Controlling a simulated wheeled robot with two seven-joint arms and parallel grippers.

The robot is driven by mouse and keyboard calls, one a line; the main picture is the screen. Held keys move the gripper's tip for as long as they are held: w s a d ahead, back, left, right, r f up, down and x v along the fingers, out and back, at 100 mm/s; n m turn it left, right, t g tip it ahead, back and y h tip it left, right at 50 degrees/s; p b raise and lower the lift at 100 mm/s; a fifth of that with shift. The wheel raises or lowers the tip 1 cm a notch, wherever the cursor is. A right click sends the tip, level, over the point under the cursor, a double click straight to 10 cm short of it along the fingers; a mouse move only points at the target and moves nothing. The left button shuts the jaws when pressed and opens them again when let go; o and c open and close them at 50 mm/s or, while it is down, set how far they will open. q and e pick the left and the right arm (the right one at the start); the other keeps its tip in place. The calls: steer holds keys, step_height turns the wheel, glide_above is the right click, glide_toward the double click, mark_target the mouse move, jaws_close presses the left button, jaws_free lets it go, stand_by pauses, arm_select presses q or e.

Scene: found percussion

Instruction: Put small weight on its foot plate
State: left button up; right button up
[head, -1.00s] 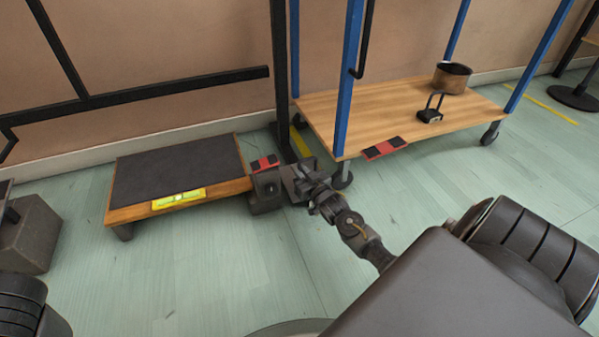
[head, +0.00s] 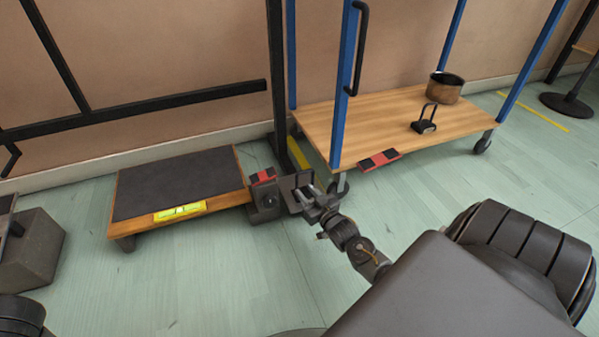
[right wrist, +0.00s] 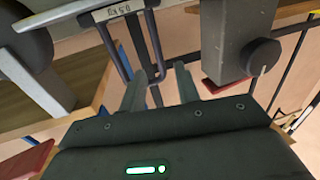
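My right gripper (head: 310,198) is low over the floor, just right of a grey box with a knob (head: 265,207). In the right wrist view its two fingers (right wrist: 160,88) stand apart. A dark loop handle (right wrist: 127,62) hanging from a grey labelled piece (right wrist: 118,12) reaches the fingertips; I cannot tell whether they touch it, or if this is the small weight. A dark weight-like thing with a loop handle (head: 424,126) stands on the cart. Red-and-black plates show behind the grey box (head: 263,175) and at the cart's front edge (head: 379,160). My left gripper is out of view.
The wooden cart (head: 350,120) has blue posts and carries a brown pot (head: 445,90). A low step with a dark top (head: 180,183) and yellow label stands left of the grey box. A black post (head: 275,80) rises behind. Floor in front is clear.

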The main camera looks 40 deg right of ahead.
steer(key=s, duration=0.2)
steer(key=s+p, duration=0.1)
steer(key=s, duration=0.1)
steer(key=s+p, duration=0.1)
steer(key=shift+s+a, duration=0.4)
